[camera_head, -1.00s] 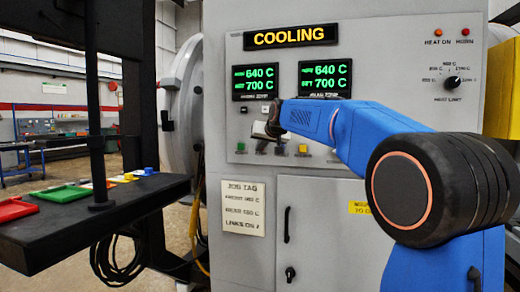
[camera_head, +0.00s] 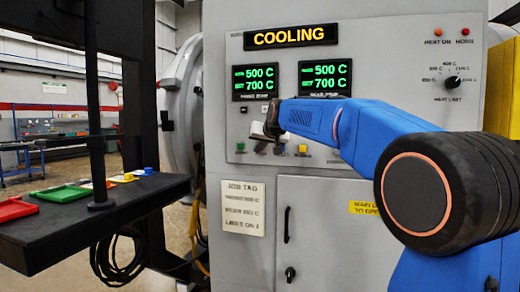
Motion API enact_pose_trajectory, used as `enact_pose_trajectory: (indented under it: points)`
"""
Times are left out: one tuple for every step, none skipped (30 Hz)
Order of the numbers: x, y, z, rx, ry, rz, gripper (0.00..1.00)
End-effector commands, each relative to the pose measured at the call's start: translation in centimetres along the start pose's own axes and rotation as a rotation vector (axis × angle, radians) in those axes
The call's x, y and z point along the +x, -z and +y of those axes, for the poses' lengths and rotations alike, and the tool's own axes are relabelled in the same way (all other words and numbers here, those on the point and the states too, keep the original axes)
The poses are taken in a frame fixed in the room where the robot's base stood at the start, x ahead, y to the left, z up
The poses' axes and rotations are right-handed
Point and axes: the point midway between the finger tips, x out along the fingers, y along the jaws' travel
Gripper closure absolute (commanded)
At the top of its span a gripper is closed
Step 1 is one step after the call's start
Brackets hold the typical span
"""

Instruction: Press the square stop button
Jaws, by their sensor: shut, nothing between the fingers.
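The grey control panel (camera_head: 400,110) faces me. A lower row of small buttons shows a green button (camera_head: 240,147) at its left and a yellow button (camera_head: 303,150) to the right of my gripper. My gripper (camera_head: 262,132) is shut and empty, in front of this row between those two buttons. It hides part of the panel there, and I cannot tell whether it touches it. I cannot make out which button is the square stop button; labels are too small to read.
A sign (camera_head: 290,37) reads COOLING above two displays showing 500 C over 700 C. A heat limit knob (camera_head: 452,82) is at upper right. A dark shelf (camera_head: 125,208) with coloured trays stands at left. A cabinet door (camera_head: 325,220) is below the panel.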

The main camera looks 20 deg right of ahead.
Motion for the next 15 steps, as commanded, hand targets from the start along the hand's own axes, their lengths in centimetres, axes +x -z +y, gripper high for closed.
enact_pose_trajectory:
  points:
    - [-0.2,-0.1,-0.2,-0.001,0.001,0.0,1.0]
    - [-0.3,-0.2,-0.3,-0.001,0.001,0.0,1.0]
    - [-0.5,-0.4,-0.4,0.0,0.001,0.0,1.0]
    - [-0.7,-0.5,-0.5,0.0,0.001,0.0,1.0]
    - [-0.9,-0.6,-0.7,0.001,0.001,0.0,1.0]
    - [-1.1,-0.7,-0.8,0.0,0.001,0.001,1.0]
    - [-1.3,-0.8,-0.9,0.0,0.001,0.001,1.0]
    - [-1.5,-1.0,-1.1,-0.001,0.001,0.001,1.0]
    - [-1.7,-1.2,-1.2,-0.001,0.001,0.001,1.0]
    - [-1.8,-1.3,-1.4,0.0,0.001,0.0,1.0]
    - [-2.0,-1.4,-1.5,0.0,0.001,0.0,1.0]
    - [-2.2,-1.6,-1.7,0.0,0.002,0.0,1.0]
    - [-2.4,-1.7,-1.8,-0.001,0.002,0.001,1.0]
    - [-2.6,-1.8,-1.9,-0.001,0.002,0.001,1.0]
    - [-2.9,-1.9,-2.1,-0.001,0.001,0.001,1.0]
